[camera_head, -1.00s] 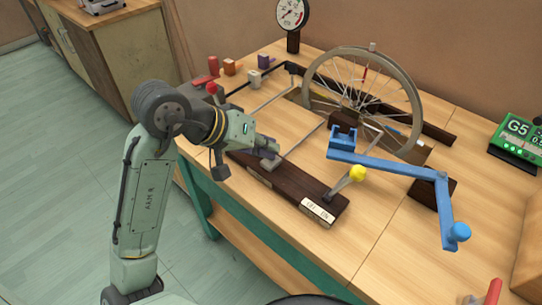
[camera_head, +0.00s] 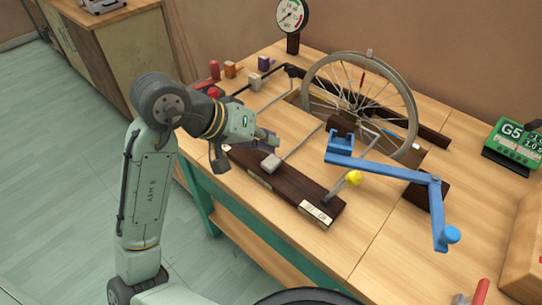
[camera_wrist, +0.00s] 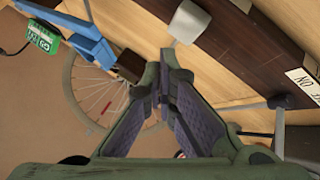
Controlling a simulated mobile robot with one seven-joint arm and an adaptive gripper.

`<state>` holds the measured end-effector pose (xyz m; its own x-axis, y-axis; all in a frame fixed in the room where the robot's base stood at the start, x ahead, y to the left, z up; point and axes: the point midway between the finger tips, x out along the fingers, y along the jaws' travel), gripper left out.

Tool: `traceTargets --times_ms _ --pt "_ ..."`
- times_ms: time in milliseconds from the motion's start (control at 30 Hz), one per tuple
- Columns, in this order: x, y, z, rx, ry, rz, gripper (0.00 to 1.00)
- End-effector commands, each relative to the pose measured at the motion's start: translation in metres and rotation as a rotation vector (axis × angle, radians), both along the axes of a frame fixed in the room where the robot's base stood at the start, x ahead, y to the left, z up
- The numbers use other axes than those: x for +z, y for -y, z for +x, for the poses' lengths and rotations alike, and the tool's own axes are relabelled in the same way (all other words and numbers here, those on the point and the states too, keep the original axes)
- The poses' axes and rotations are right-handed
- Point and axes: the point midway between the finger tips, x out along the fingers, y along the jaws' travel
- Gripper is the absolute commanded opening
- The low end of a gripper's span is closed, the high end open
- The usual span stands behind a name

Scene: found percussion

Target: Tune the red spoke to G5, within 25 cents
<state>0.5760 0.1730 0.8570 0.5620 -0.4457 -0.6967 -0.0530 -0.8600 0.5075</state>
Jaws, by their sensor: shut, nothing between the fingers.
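The red spoke shows as a short red piece (camera_head: 361,80) among the thin spokes of the upright wheel (camera_head: 411,105); it also shows in the wrist view (camera_wrist: 91,123). The green tuner (camera_head: 512,142) reads G5, with smaller figures I cannot read surely. My gripper (camera_head: 267,141) is shut and empty above the dark wooden rail, just behind a pale pad (camera_head: 271,163) on a metal rod. The pad also shows in the wrist view (camera_wrist: 188,22), apart from the fingertips (camera_wrist: 162,78).
A blue crank (camera_head: 390,168) with a round knob reaches across the right. A yellow-knobbed lever (camera_head: 353,178) stands near the OFF/ON label (camera_head: 316,212). A dial gauge (camera_head: 292,16) and small coloured blocks (camera_head: 230,69) are at the back.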

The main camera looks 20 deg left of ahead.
Motion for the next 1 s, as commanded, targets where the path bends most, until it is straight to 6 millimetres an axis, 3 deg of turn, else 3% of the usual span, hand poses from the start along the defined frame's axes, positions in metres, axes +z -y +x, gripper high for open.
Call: traceTargets --times_ms 33,333,1000 --pt "0.011 0.000 0.000 -0.001 0.000 -0.001 0.00" --pt "0.038 0.000 0.000 0.001 0.000 -0.001 0.00" --pt "0.038 0.000 0.000 0.001 0.000 -0.001 0.00"
